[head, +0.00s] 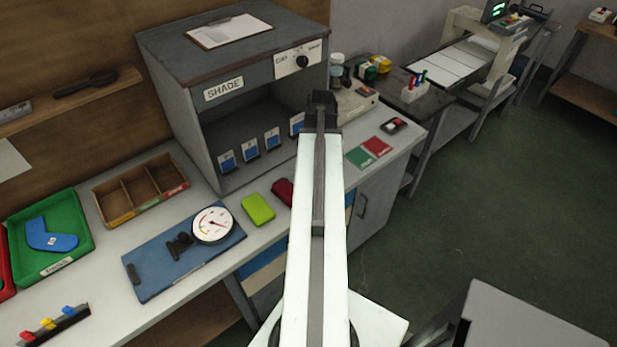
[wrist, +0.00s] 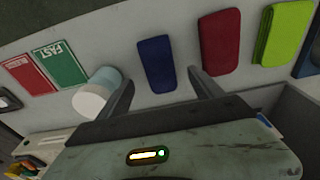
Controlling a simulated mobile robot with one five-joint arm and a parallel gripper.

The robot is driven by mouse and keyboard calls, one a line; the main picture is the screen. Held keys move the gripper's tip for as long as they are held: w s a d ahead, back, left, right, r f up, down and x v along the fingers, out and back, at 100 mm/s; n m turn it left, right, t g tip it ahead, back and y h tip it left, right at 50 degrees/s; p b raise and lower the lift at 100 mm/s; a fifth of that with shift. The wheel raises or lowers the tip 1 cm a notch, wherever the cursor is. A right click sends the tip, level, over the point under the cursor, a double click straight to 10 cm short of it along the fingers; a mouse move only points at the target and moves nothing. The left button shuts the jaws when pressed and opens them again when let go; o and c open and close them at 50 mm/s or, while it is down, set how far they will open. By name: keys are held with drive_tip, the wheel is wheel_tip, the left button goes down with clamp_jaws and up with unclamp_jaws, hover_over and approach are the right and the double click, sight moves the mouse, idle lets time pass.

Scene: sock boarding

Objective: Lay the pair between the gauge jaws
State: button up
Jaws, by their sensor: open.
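The gauge is a blue board (head: 165,275) on the bench with a round white dial (head: 212,224) and small dark jaws (head: 180,245); nothing visible lies between the jaws. Three folded pairs lie in a row: lime green (head: 258,209), dark red (head: 283,192) and navy. In the wrist view the navy pair (wrist: 157,64) lies ahead of my open, empty fingers, with the red pair (wrist: 220,42) and lime pair (wrist: 283,33) to its right. My arm hides the navy pair in the head view. My gripper (head: 322,100) is above the bench, right of the gauge.
The grey shade cabinet (head: 205,118) stands behind the pairs. A wooden divided box (head: 140,190) and a green tray (head: 75,215) holding a blue sock (head: 50,237) are at left. Green and red cards (head: 360,157) lie right of my arm. Pale jars (wrist: 90,102) are near my left finger in the wrist view.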

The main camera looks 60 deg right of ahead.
drive_tip(key=f+b, duration=0.1)
drive_tip(key=f, duration=0.1)
drive_tip(key=f+b, duration=0.3)
drive_tip(key=b, duration=0.1)
drive_tip(key=shift+w+d+f, duration=0.15)
drive_tip(key=shift+w+f, duration=0.1)
drive_tip(key=shift+f, duration=0.15)
drive_tip(key=shift+r, duration=0.15)
drive_tip(key=c, duration=1.6)
wheel_tip(320, 180, up, 10)
drive_tip(key=p, duration=1)
